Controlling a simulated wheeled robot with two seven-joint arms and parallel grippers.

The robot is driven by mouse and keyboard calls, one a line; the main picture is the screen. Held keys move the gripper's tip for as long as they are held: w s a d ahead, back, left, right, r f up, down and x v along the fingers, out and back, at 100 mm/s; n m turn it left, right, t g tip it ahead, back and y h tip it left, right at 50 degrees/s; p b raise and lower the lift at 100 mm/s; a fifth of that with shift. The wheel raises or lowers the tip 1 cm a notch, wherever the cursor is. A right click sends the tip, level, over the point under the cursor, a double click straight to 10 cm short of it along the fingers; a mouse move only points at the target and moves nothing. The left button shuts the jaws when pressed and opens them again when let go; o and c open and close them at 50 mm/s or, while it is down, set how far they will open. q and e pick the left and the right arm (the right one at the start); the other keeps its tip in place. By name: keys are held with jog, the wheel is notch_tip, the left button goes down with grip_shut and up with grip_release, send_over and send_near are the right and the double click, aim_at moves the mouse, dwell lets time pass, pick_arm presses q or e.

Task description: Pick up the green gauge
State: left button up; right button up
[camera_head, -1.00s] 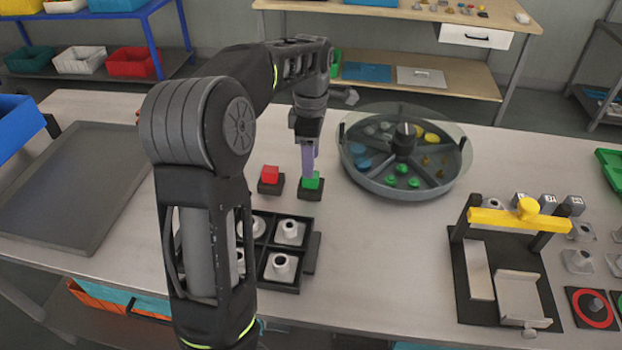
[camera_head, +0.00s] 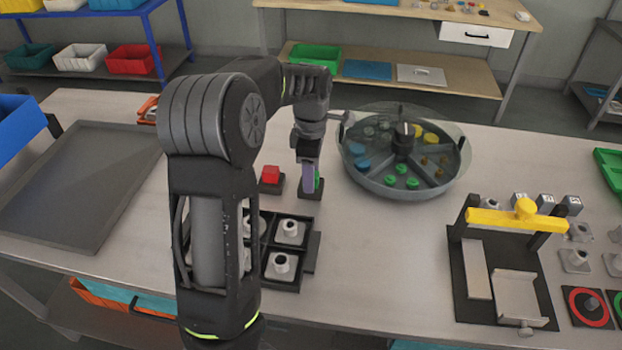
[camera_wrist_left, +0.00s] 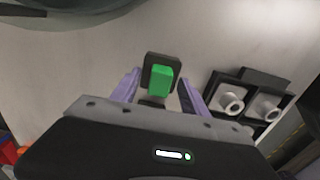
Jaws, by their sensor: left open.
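The green gauge (camera_wrist_left: 160,81) is a small green block on a dark square base (camera_wrist_left: 162,60). In the left wrist view it shows between the two purple fingers of my left gripper (camera_wrist_left: 160,92), which are apart with a gap on each side. In the head view my left gripper (camera_head: 308,180) points down at the gauge, and only a green sliver (camera_head: 317,183) of it shows beside the finger. The gauge still stands on its base. My right gripper is not in view.
A red block (camera_head: 271,174) on a dark base stands just left of the gauge. A dark tray (camera_head: 311,252) with metal fittings is in front. A round sorting dish (camera_head: 432,190) with a clear rim is to the right. A yellow-handled fixture (camera_head: 510,219) stands farther right.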

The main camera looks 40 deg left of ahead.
pick_arm(q)
grip_shut()
dwell(0.7)
